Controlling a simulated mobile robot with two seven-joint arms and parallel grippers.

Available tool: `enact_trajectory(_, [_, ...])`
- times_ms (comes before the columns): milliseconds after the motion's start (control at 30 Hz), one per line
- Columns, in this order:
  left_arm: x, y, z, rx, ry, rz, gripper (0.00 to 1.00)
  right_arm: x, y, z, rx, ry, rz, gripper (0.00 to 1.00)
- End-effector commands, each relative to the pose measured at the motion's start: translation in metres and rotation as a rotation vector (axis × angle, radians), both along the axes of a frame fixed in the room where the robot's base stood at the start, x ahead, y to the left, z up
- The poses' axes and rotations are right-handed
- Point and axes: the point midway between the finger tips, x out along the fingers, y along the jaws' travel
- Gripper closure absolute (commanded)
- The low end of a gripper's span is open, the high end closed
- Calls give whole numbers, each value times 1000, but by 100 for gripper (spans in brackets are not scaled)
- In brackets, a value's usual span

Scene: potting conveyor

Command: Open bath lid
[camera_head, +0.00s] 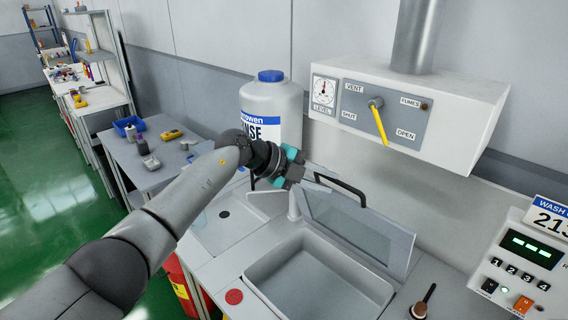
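The bath (318,278) is an open grey basin set in the bench at the lower middle. Its lid (360,228), a framed see-through panel, stands raised and tilted at the basin's back edge. A black handle (343,187) is on the lid's upper edge. My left gripper (326,183) is at the upper left of the lid, close to the left end of the handle. Its fingers are small and partly hidden, so I cannot tell if they touch the handle or how wide they are. My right gripper is out of view.
A large white bottle with a blue cap (270,104) stands behind my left arm. A vent box with a yellow lever (379,122) hangs on the wall above. A control panel (525,265) is at the right. A wooden-handled tool (423,300) stands right of the bath.

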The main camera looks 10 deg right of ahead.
Motion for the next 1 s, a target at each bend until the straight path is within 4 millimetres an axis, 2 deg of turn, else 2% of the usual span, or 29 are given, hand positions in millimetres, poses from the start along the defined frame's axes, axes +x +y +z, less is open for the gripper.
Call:
enact_trajectory(433, [-14, 67, 39, 3, -2, 3, 73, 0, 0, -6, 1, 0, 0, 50])
enact_trajectory(600, [-19, 87, 52, 2, -1, 1, 73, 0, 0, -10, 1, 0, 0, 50])
enact_trajectory(733, [-21, 94, 57, 2, -1, 1, 73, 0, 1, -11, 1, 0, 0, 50])
enact_trajectory(1000, [-22, 96, 59, 1, 0, 0, 73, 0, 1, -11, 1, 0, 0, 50])
